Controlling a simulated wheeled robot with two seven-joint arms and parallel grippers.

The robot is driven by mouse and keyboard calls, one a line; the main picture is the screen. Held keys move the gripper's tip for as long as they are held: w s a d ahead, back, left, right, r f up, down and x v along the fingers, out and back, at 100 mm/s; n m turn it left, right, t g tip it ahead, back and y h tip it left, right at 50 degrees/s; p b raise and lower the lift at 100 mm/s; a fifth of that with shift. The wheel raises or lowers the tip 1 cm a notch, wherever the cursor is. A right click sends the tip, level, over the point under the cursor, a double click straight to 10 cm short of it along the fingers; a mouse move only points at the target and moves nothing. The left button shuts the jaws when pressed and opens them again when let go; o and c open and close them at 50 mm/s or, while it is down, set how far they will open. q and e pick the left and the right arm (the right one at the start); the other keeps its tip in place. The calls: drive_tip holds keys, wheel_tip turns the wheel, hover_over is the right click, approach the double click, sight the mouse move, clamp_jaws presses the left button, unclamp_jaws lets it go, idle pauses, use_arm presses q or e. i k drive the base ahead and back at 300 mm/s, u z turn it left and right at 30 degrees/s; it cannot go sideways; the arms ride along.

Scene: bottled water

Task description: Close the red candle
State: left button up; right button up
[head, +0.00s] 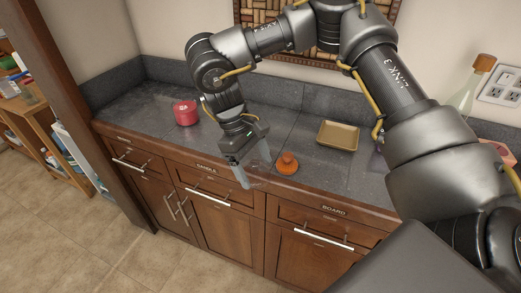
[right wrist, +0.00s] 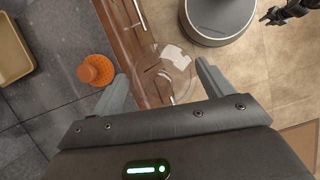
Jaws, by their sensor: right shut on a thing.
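A round red candle (head: 185,113) stands on the grey counter at the left, apart from my gripper. My right gripper (head: 254,166) is over the counter's front edge, its fingers pointing down. It is shut on a clear round glass piece, faint in the head view and clearer in the right wrist view (right wrist: 168,72) between the two fingers (right wrist: 163,85). An orange knobbed piece (head: 287,163) sits on the counter just right of this gripper; it also shows in the right wrist view (right wrist: 96,70). A dark claw, likely my left gripper (right wrist: 270,15), shows small in the right wrist view.
A tan square tray (head: 338,135) lies on the counter (head: 290,122) to the right. A clear bottle with a cork (head: 468,95) stands at the far right. Wooden drawers with metal handles (head: 208,199) run below the front edge. The counter between candle and tray is mostly clear.

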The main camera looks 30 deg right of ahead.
sight(185, 106)
drive_tip(key=z, duration=0.55)
drive_tip(key=k, duration=1.35)
drive_tip(key=z, duration=0.25)
drive_tip(key=i, duration=0.25)
drive_tip(key=u, duration=0.7)
drive_tip(key=i, duration=1.5)
drive_tip(key=z, duration=0.55)
